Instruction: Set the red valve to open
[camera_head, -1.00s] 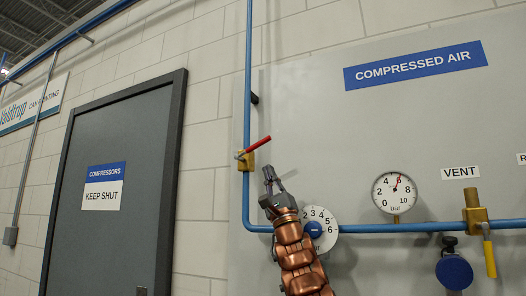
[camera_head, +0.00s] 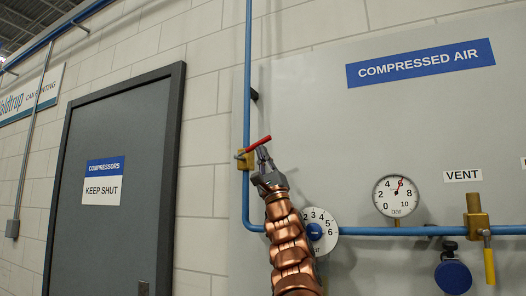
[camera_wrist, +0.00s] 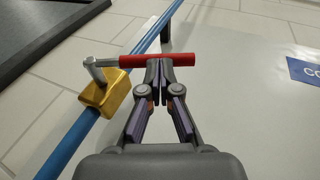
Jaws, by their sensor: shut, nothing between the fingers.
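The red valve handle (camera_head: 258,144) sits on a brass valve body (camera_head: 243,160) on the vertical blue pipe. It slants up to the right, across the pipe's line. In the wrist view the red handle (camera_wrist: 160,60) lies across the tips of my gripper (camera_wrist: 158,68), with the brass body (camera_wrist: 104,92) to the left. My gripper (camera_head: 263,154) is just below the handle's outer half. Its fingers are shut with nothing between them. The tips are at or very close to the handle; I cannot tell whether they touch it.
A pressure gauge (camera_head: 397,196) and a yellow-handled vent valve (camera_head: 488,264) are farther right on the horizontal blue pipe (camera_head: 370,231). A grey door (camera_head: 110,240) is left.

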